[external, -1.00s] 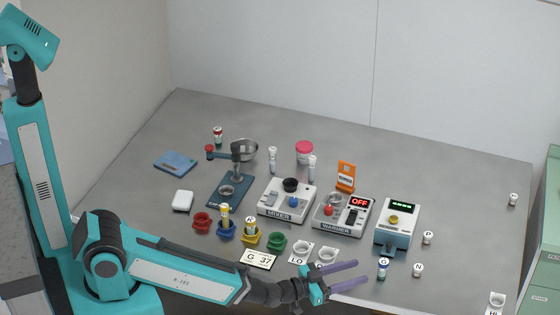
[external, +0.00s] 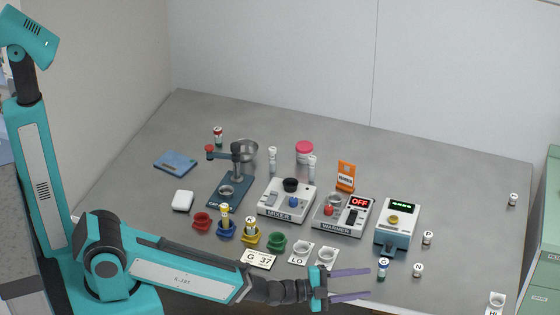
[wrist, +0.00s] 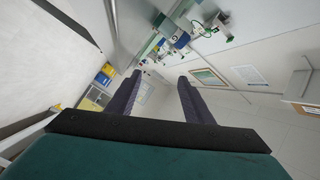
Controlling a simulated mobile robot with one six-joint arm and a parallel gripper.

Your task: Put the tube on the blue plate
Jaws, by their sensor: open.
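The blue plate (external: 175,162) is a flat blue square lying at the left back of the table. Which vial is the task's tube I cannot tell. A small vial marked G (external: 382,270) with a dark blue lower part stands just beyond my fingertips, and a white one marked N (external: 417,270) stands to its right. Two slim white tubes (external: 272,160) (external: 311,168) stand near the back. My gripper (external: 366,283) is open and empty at the front edge, its fingers pointing right. In the wrist view its two fingers (wrist: 158,78) are apart with nothing between them.
The mixer (external: 286,202), warmer (external: 343,214) and a blue-white device (external: 397,222) stand mid-table. A press (external: 230,190) stands left. The right side is mostly clear.

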